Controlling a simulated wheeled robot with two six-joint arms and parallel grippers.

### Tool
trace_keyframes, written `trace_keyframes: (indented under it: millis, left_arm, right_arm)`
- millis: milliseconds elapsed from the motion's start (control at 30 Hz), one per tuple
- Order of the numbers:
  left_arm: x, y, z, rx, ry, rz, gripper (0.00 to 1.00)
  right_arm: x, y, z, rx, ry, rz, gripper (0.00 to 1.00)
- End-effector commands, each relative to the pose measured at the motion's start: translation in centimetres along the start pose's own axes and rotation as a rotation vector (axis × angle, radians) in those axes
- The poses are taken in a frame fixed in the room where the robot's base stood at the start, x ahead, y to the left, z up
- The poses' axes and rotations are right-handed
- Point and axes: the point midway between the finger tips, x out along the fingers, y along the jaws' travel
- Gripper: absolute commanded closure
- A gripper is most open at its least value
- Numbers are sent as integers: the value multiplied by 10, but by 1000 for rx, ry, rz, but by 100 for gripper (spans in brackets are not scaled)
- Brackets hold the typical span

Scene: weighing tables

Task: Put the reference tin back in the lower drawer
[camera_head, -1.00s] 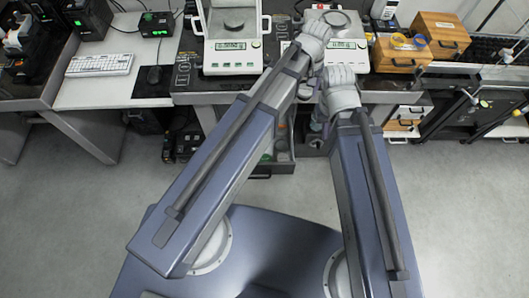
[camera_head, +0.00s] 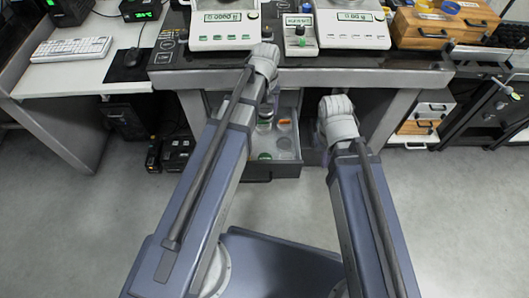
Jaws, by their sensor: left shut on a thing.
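An open drawer (camera_head: 289,171) under the middle table holds several small containers. Among them are a green-topped one (camera_head: 264,156), a clear jar (camera_head: 285,143) and an orange-topped one (camera_head: 284,123). My left gripper (camera_head: 270,92) hangs at the table's front edge, above the back of the drawer. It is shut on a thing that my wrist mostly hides. I cannot make out the reference tin for certain. My right arm ends to the right of the drawer, below the table edge; its wrist hides its fingers.
Two balances, left (camera_head: 225,38) and right (camera_head: 351,38), stand on the table with a small green-buttoned device (camera_head: 299,40) between them. Wooden boxes (camera_head: 445,27) stand at the right.

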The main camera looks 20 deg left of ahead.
Motion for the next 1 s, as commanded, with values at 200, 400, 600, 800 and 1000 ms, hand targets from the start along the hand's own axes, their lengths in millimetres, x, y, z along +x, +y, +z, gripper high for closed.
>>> trace_keyframes:
  millis: [200, 400, 600, 800, 1000]
  left_arm:
    - [7, -3, -2, -6, 0, 0, 100]
    - [16, -3, -2, -6, 0, 0, 100]
    - [45, -3, -1, -6, 0, 0, 100]
    - [81, -3, -1, -6, 0, 0, 100]
    - [116, -3, -1, -6, 0, 0, 100]
  right_arm:
    - [7, -1, 0, 0, 0, 0, 100]
    - [16, -2, -1, 0, 0, 0, 100]
    - [45, -4, -3, 0, 0, 0, 100]
    - [80, -7, -5, 0, 0, 2, 100]
    - [115, -9, -7, -2, 0, 8, 100]
